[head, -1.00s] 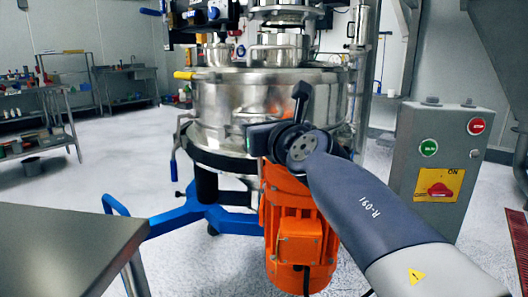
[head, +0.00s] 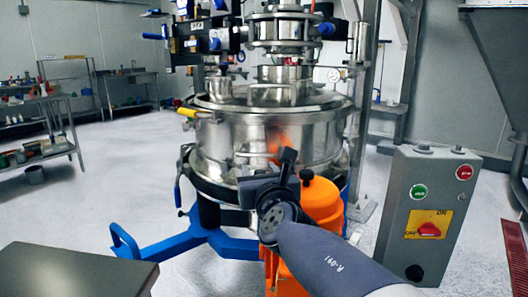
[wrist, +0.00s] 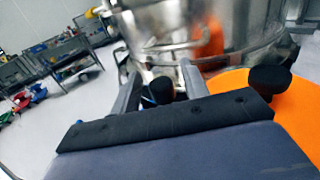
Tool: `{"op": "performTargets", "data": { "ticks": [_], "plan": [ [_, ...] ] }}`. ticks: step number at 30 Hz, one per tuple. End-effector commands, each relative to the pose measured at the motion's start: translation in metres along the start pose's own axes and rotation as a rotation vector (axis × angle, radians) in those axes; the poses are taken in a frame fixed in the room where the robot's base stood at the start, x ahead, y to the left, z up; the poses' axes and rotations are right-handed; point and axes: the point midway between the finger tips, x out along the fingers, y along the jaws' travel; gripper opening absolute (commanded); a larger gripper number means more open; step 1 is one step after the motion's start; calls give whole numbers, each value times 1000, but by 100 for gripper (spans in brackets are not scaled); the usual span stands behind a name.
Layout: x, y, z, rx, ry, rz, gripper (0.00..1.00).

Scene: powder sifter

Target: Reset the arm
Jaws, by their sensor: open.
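My gripper (head: 287,160) is in front of the steel sifter (head: 265,140) in the head view, with my arm reaching up from the lower right. In the wrist view the two grey fingers of my gripper (wrist: 160,80) stand apart, with no object held between them. The sifter's steel wall (wrist: 150,25) fills the top of that view beyond the fingers. The orange motor (head: 322,203) is below the sifter, partly hidden behind my arm. Orange also shows at the right of the wrist view (wrist: 290,125).
A grey control box (head: 428,215) with green and red buttons and a red switch stands right of my arm. A dark table corner (head: 75,272) is at lower left. The sifter's blue base (head: 165,243) spreads on the floor. Shelves (head: 35,130) stand far left, with open floor between.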

Motion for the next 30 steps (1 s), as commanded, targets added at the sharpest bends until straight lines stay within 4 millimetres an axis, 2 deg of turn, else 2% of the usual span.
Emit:
{"op": "performTargets", "data": {
  "ticks": [3,30],
  "plan": [
    [0,1,5,0,3,-23,43],
    [1,2,4,-1,12,-280,43]
  ]
}}
